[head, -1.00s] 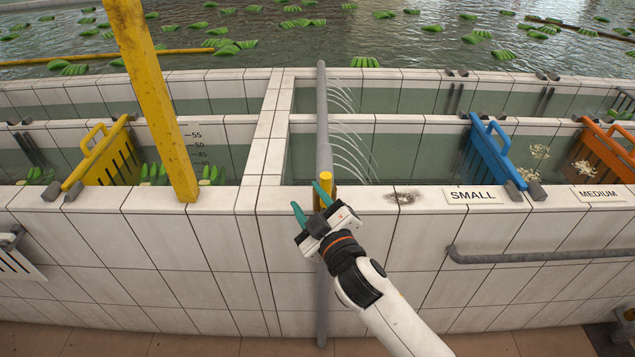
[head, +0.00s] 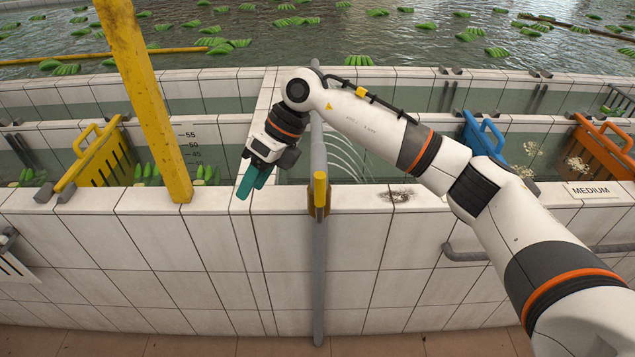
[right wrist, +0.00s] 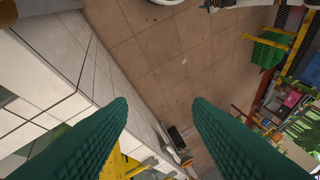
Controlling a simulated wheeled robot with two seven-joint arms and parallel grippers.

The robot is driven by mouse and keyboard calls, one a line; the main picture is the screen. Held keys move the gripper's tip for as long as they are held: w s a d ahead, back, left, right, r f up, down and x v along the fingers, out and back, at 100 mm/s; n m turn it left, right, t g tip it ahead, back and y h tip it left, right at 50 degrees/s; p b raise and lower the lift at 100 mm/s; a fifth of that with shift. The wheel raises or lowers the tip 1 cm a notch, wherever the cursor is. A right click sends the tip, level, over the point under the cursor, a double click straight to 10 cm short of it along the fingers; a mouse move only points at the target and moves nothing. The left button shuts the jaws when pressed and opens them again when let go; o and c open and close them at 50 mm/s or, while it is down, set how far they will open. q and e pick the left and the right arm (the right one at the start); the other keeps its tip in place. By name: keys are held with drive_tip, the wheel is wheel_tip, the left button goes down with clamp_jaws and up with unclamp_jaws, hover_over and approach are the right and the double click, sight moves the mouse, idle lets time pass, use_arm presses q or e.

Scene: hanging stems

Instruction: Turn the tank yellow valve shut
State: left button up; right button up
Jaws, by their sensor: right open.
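The yellow valve (head: 320,190) sits on the upright grey pipe (head: 320,260) at the front tank wall. Its handle stands upright, in line with the pipe. Thin water jets (head: 345,160) come from the pipe behind the wall. My right gripper (head: 250,187) is left of the valve, over the wall's top edge, with its teal fingers pointing down. It is apart from the valve. In the right wrist view the fingers (right wrist: 160,100) are spread with nothing between them. My left gripper is not in view.
A yellow post (head: 150,100) stands left of my gripper. A yellow gate (head: 95,160) is at the left, blue (head: 485,135) and orange (head: 605,150) gates at the right. My right arm covers part of the right wall. A grey rail (head: 465,253) runs along that wall.

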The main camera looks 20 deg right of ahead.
sight(320, 184)
drive_tip(key=w+d+r+h, duration=0.1)
drive_tip(key=d+h, duration=0.1)
drive_tip(key=d, duration=0.2)
drive_tip(key=w+d+r+m+h, duration=0.1)
drive_tip(key=d+r+h, duration=0.1)
drive_tip(key=d, duration=0.3)
drive_tip(key=w+d+r+h, duration=0.1)
drive_tip(key=d+h, duration=0.1)
drive_tip(key=d, duration=0.2)
drive_tip(key=shift+d+r+m+t, duration=0.25)
drive_tip(key=shift+r+m+t, duration=0.05)
drive_tip(key=shift+r, duration=0.1)
wheel_tip(320, 184, down, 10)
drive_tip(key=p, duration=0.5)
drive_tip(key=shift+f, duration=1)
clamp_jaws()
